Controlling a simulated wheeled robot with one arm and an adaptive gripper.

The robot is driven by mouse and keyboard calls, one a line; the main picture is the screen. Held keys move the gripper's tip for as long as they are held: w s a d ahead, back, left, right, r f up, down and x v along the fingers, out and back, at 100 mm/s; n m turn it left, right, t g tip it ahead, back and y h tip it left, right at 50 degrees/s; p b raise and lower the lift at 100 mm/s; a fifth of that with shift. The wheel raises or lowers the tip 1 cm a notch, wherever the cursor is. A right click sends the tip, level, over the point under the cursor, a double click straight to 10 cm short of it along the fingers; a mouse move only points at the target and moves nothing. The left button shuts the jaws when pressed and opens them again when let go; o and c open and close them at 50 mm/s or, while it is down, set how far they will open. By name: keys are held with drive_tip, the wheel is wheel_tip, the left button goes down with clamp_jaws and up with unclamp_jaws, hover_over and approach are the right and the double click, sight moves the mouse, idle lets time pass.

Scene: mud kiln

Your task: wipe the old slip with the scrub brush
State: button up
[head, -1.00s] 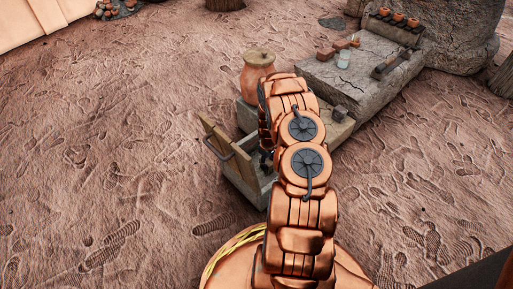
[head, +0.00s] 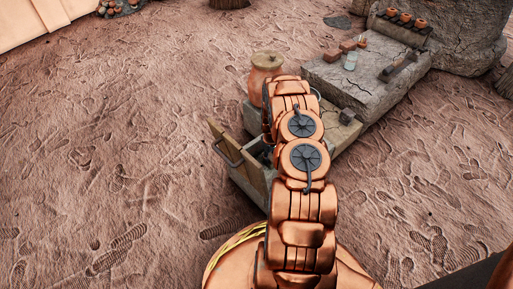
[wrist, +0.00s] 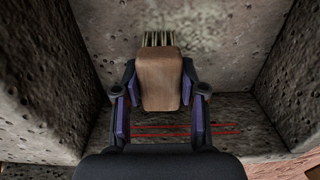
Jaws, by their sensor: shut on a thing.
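The scrub brush (wrist: 158,82) is a brown wooden block with pale bristles at its far end. In the wrist view my gripper (wrist: 158,88) is shut on the block, a finger pad on each side. The brush is inside a pitted stone trough, its bristles pointing at the far surface. A paler, mottled patch, perhaps the old slip (wrist: 203,16), shows just beyond and around the bristles. I cannot tell whether the bristles touch it. In the head view my arm hides the gripper, the brush and most of the inside of the trough (head: 240,184).
Stone walls (wrist: 42,85) rise close on both sides of the gripper. A wooden panel with a handle (head: 226,150) leans open at the trough's left. A clay jar (head: 266,68) stands behind it. A stone slab (head: 345,85) with small items lies right. The left floor is clear.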

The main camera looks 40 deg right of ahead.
drive_tip(key=shift+w, duration=0.4)
drive_tip(key=shift+w+r+p, duration=0.2)
drive_tip(key=shift+r+p, duration=0.1)
drive_tip(key=shift+s+d+r, duration=0.1)
drive_tip(key=shift+r, duration=0.8)
drive_tip(key=shift+r+p, duration=0.6)
drive_tip(key=shift+p, duration=0.1)
drive_tip(key=shift+r+p, duration=1.05)
drive_tip(key=shift+r, duration=1.15)
